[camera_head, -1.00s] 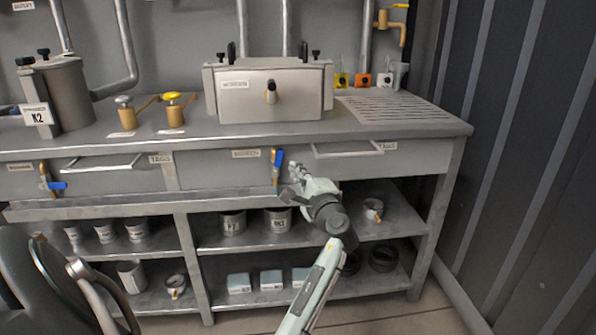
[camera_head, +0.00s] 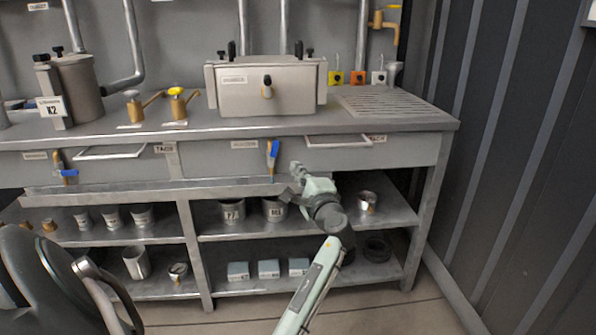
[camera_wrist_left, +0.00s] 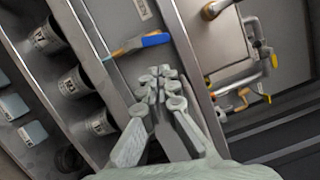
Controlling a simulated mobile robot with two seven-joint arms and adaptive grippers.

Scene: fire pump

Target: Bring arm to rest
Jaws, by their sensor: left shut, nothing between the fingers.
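My left gripper (camera_head: 293,180) is shut and empty. In the head view it shows in front of the bench's drawer front and upper shelf, with its pale green arm rising from the bottom edge. In the left wrist view, its closed fingers (camera_wrist_left: 160,85) point towards the bench front, near a blue-handled valve (camera_wrist_left: 143,43). That valve also shows in the head view (camera_head: 272,152), just above and left of the fingertips. I cannot tell the exact gap between them. My right gripper is not in view.
The metal bench (camera_head: 345,129) carries a lidded steel box (camera_head: 240,98) and a K2 cylinder (camera_head: 82,88). Its lower shelves hold several cups and small boxes (camera_head: 268,268). A dark ribbed wall (camera_head: 500,160) stands at right. Floor (camera_head: 395,312) shows in front.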

